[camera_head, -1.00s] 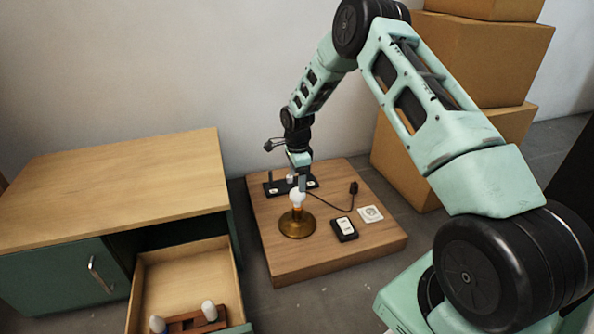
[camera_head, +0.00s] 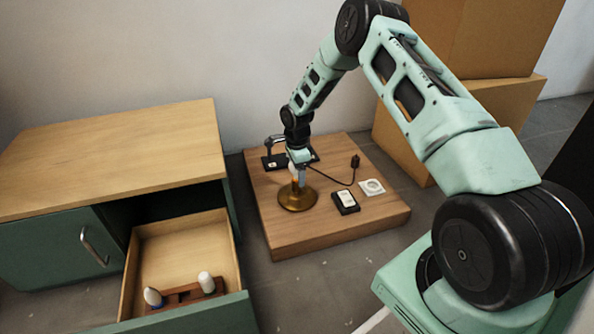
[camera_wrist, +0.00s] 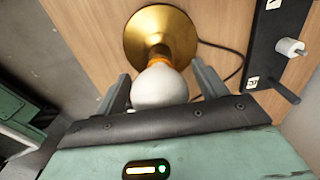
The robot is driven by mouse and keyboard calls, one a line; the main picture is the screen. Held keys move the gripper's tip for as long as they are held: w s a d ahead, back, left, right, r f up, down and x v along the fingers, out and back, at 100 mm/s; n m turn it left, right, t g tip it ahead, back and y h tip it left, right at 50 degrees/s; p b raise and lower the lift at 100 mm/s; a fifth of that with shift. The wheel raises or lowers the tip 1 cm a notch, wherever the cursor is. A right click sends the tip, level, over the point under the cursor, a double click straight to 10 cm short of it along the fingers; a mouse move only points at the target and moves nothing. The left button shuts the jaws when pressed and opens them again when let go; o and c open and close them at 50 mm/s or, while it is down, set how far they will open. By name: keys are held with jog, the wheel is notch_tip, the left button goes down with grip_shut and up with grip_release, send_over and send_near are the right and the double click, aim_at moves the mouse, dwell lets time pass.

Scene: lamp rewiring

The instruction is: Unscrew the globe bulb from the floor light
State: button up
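The floor light has a round brass base (camera_head: 297,199) standing on a low wooden platform. Its white globe bulb (camera_wrist: 160,86) sits upright on the lamp's stem, with an orange collar (camera_wrist: 158,58) below it. My gripper (camera_wrist: 162,88) is over the lamp, its two fingers on either side of the globe. In the wrist view a gap shows between each finger and the bulb, so the gripper looks open. In the head view my gripper (camera_head: 298,172) hides most of the bulb.
The wooden platform (camera_head: 340,220) also carries a black switch box (camera_head: 346,202), a white plate (camera_head: 372,187), a cord with a plug (camera_head: 354,162) and a black stand (camera_head: 272,162). At left, an open drawer (camera_head: 185,240) holds a rack with two bulbs. Cardboard boxes (camera_head: 400,150) stand at right.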

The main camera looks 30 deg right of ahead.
jog(key=c, duration=0.9)
jog(key=shift+o, duration=1.3)
jog(key=shift+c, duration=1.3)
jog(key=shift+r+n+p, duration=0.25)
jog(key=shift+n+p, duration=0.5)
jog(key=shift+n, duration=0.15)
jog(key=n+p, duration=0.2)
jog(key=n, duration=0.3)
jog(key=shift+f+n+p, duration=0.2)
jog(key=shift+n+p, duration=0.1)
jog(key=shift+n, duration=0.3)
